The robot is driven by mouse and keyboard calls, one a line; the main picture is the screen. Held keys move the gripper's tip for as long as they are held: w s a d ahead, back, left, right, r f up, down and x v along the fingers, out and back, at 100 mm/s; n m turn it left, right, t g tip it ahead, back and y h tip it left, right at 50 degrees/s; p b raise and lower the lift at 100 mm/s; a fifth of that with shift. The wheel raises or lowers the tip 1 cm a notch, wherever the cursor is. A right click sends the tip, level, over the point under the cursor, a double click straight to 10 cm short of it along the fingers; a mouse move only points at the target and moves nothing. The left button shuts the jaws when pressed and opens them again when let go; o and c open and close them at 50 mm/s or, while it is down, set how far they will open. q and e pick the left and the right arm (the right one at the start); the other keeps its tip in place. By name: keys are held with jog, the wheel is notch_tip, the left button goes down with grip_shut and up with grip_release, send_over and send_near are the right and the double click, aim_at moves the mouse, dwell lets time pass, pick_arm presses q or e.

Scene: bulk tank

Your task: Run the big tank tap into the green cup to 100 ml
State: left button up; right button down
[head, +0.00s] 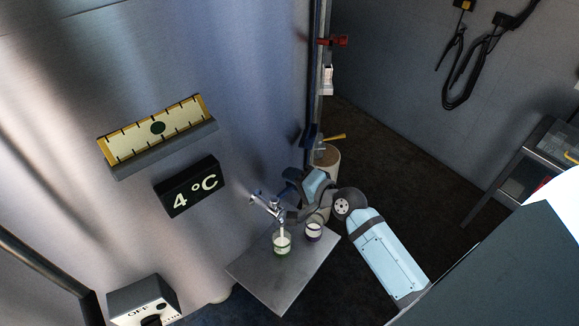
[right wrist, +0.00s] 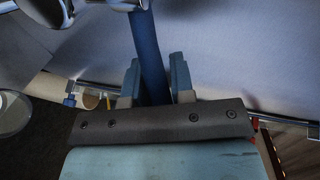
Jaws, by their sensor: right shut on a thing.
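The big tank tap (head: 264,203) is a shiny metal spout on the tank wall. A white stream runs from it into the green cup (head: 282,249), a clear cup with a green base standing upright below it. White liquid is in the cup; its exact level is too small to read. My right gripper (head: 289,186) is at the tap. In the right wrist view its two blue fingers are shut on the tap's blue handle (right wrist: 149,55). The metal tap body (right wrist: 88,6) shows at the top left there. My left gripper is not in view.
A second cup (head: 314,231) with a dark purplish base and white liquid stands just right of the green cup. Both stand on a small grey shelf (head: 275,287). A 4 °C display (head: 188,186) and an OFF switch box (head: 144,299) are left of it.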

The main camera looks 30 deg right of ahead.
jog(key=shift+s+m+h, duration=0.15)
jog(key=shift+m+h, duration=0.15)
jog(key=shift+h, duration=0.1)
jog(key=c, duration=1)
grip_release()
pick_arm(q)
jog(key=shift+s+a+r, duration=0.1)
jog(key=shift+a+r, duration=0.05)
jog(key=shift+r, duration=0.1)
pick_arm(e)
jog(key=shift+o, duration=0.2)
jog(key=shift+d, duration=0.1)
jog(key=shift+s, duration=0.1)
pick_arm(q)
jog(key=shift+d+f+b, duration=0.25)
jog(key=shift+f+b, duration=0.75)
jog(key=shift+b, duration=0.05)
pick_arm(e)
jog(key=v, duration=1.3)
jog(key=shift+s, duration=0.3)
jog(key=shift+d, duration=0.1)
